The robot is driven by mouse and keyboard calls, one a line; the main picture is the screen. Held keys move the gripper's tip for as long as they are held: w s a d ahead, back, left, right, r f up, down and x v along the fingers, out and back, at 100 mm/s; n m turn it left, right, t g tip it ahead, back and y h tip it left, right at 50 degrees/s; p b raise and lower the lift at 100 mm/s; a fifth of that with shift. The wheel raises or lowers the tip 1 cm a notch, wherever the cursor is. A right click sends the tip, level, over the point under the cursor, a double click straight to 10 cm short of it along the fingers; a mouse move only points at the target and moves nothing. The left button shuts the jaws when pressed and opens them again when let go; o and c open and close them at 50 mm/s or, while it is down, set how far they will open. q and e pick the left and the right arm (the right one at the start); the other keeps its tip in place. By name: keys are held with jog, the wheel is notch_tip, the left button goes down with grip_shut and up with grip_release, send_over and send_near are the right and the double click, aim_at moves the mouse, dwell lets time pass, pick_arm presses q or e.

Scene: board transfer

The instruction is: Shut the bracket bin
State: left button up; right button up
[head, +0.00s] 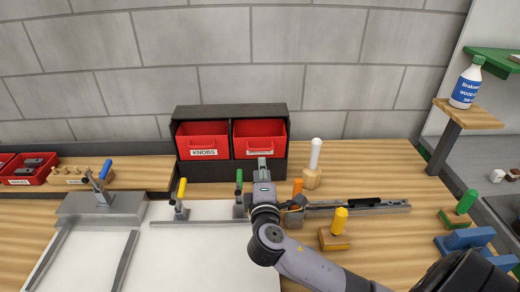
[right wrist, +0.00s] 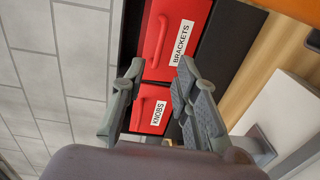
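The bracket bin (head: 259,132) is the right one of two red bins in a dark cabinet (head: 230,108). Its BRACKETS label is readable in the right wrist view, where the bin (right wrist: 172,38) fills the upper middle. The KNOBS bin (head: 203,138) sits beside it on the left and shows lower in the wrist view (right wrist: 150,110). I cannot tell how far the bracket bin stands out. My left gripper is out of view.
A white board (head: 205,262) with toggle clamps lies in front of the cabinet. A white-topped wooden tool (head: 313,165), a metal rail (head: 370,206) and a yellow-handled block (head: 337,232) are to the right. A red tray (head: 30,170) is far left.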

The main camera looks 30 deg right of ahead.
jog(key=p, duration=0.2)
send_near(260, 153)
jog(key=w+d+r, duration=0.2)
jog(key=w+r, duration=0.2)
jog(key=shift+d, duration=0.2)
jog(key=shift+b, duration=0.3)
jog(key=shift+c, duration=0.6)
grip_shut()
